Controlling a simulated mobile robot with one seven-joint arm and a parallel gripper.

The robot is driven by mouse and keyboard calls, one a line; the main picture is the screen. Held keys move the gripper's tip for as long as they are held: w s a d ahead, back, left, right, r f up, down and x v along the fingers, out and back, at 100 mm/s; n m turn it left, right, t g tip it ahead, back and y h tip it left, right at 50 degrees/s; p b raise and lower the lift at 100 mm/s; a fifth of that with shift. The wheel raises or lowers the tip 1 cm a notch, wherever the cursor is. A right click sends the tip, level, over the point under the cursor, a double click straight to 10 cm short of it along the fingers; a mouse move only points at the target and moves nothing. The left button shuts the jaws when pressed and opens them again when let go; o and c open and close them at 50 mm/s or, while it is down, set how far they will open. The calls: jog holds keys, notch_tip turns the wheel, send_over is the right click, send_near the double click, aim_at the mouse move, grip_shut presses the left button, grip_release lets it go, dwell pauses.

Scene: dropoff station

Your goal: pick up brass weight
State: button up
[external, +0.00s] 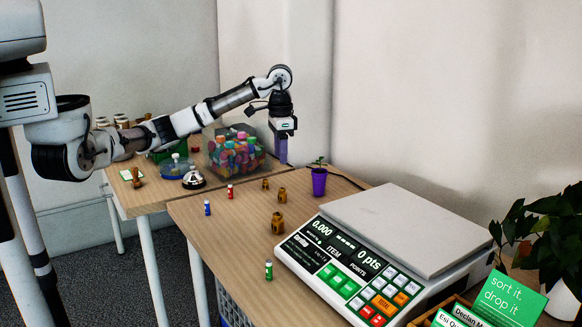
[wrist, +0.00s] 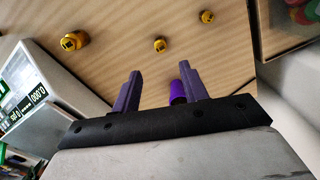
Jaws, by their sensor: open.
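Three brass weights stand on the wooden table. The largest brass weight (external: 278,223) is nearest the scale, a smaller brass weight (external: 282,195) is behind it, and the smallest-looking brass weight (external: 266,184) is farther back. In the wrist view they show as the large weight (wrist: 73,40) at upper left, the middle one (wrist: 160,45) and the far one (wrist: 207,16). My gripper (external: 282,160) hangs fingers-down above the table's back edge, apart from all of them. In the wrist view, its purple fingers (wrist: 160,72) are open and empty.
A purple plant pot (external: 319,182) stands close to my gripper, partly behind a finger in the wrist view. A scale (external: 400,225) fills the table's right. Blue (external: 207,208), red (external: 230,191) and green (external: 268,270) batteries stand around. A clear bin (external: 235,155) is at left back.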

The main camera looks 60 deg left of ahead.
jog(key=shift+o, duration=0.3)
jog(key=shift+o, duration=0.8)
jog(key=r+m+p, duration=0.2)
jog(key=m+p, duration=0.4)
jog(key=m, duration=1.8)
send_over(278, 215)
jog(key=f, duration=0.8)
jog(key=shift+w+p, duration=0.25)
jog(key=shift+p, duration=0.1)
jog(key=f+p, duration=0.1)
jog(key=f, duration=0.1)
jog(key=f+p, duration=0.1)
jog(key=f, duration=0.2)
jog(key=shift+s+a+f, duration=0.15)
jog(key=shift+s+f, duration=0.05)
jog(key=shift+f, duration=0.1)
